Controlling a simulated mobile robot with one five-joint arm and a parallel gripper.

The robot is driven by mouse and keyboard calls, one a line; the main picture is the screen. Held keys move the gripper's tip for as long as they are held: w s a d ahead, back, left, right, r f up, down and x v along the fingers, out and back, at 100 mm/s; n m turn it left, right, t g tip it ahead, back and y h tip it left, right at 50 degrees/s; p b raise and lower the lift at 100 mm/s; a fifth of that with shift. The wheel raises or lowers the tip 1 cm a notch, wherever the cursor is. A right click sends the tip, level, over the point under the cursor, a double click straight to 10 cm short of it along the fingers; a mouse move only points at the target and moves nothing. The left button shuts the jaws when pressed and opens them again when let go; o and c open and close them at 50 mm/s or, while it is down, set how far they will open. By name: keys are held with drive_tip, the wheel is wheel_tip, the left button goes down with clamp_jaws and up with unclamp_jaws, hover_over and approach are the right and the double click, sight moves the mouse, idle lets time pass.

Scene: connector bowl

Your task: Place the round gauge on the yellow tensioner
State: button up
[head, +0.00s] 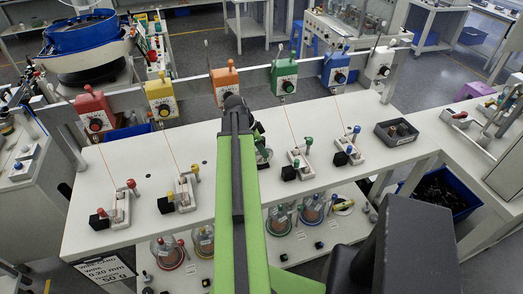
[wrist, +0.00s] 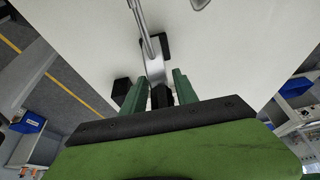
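The yellow tensioner (head: 161,97) is a yellow box with a black dial, on the rail behind the bench, between a red and an orange one. A small round object with a pale face and some green (head: 263,155) shows just right of my arm on the bench; it may be the round gauge, but I cannot tell. My gripper (wrist: 159,78) points down at the white bench in the wrist view, its two green fingers apart. A grey and black part (wrist: 155,66) shows beyond and between them, with no clear contact. My arm hides the fingertips in the head view.
The white bench (head: 85,232) carries several small fixtures with coloured knobs and black cubes. Thin wires run down to them from the tensioners. A dark tray (head: 397,137) stands at the right. Glass-domed spools (head: 168,252) sit on a lower shelf.

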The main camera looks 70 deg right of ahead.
drive_tip(key=shift+o, duration=0.9)
drive_tip(key=shift+r, duration=0.15)
drive_tip(key=shift+r+p, duration=0.35)
drive_tip(key=shift+p, duration=0.1)
drive_tip(key=p+v, duration=1)
drive_tip(key=v, duration=0.1)
drive_tip(key=shift+a+r, duration=0.1)
drive_tip(key=shift+a, duration=0.05)
